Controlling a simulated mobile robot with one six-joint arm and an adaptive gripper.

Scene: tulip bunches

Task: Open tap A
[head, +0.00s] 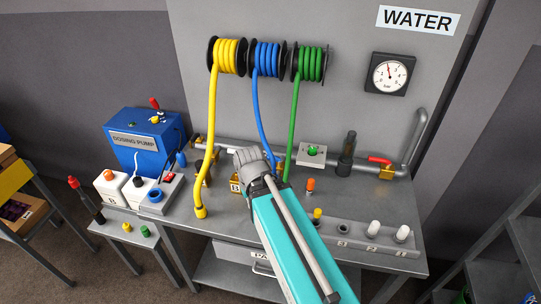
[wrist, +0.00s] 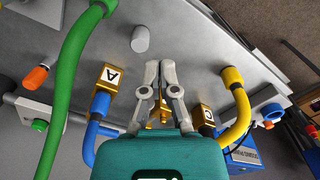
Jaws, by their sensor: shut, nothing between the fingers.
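Tap A's brass block, with a white "A" label (wrist: 111,74), shows left of my fingers in the wrist view, with a blue hose (wrist: 91,135) at its base. My gripper (wrist: 160,65) is shut and empty, fingertips together, apart from the "A" block. Another brass block (wrist: 207,117), its label seemingly "C", is at the right with a yellow hose (wrist: 241,110). A third brass piece (wrist: 160,118) is mostly hidden behind my fingers. In the head view my gripper (head: 247,158) is over the bench beside the block labelled "B" (head: 235,184); the "A" label cannot be seen there.
A green hose (wrist: 65,80) hangs left of tap A in the wrist view. A grey cylinder (wrist: 140,38) stands beyond my fingertips. In the head view hose reels (head: 268,58) hang above, a blue dosing pump (head: 143,140) stands left, and a pipe with a red-handled valve (head: 380,161) runs right.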

